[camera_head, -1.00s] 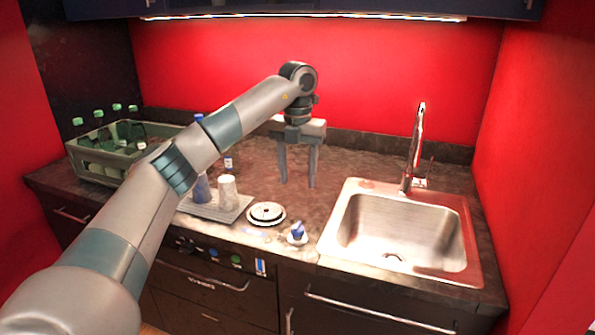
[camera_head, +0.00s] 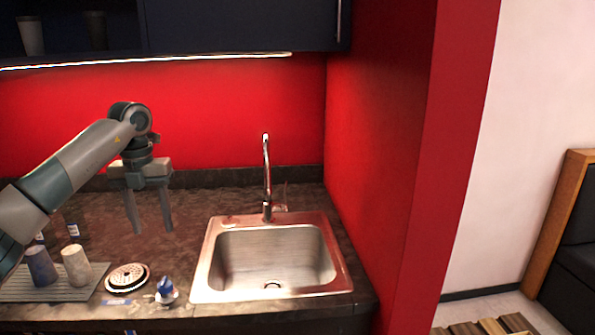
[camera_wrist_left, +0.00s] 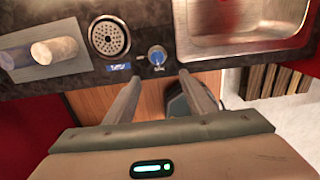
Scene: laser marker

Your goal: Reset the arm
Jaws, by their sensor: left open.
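My left arm (camera_head: 70,178) comes in from the left and reaches over the counter. My left gripper (camera_head: 150,225) hangs with its fingers pointing down, spread apart and empty, above the counter left of the sink. In the left wrist view the two fingers (camera_wrist_left: 158,85) are apart with nothing between them. Beyond them lie a blue-topped knob (camera_wrist_left: 157,55) and a round perforated disc (camera_wrist_left: 109,37). My right gripper is not in view.
A steel sink (camera_head: 215,285) with a tall tap (camera_head: 267,175) is set in the counter (camera_head: 190,205). A tray (camera_head: 85,285) holds a blue cup (camera_head: 41,266) and a pale cup (camera_head: 76,266). A blue-topped knob (camera_head: 166,290) and disc (camera_head: 127,277) sit nearby. A red wall (camera_head: 385,150) bounds the right.

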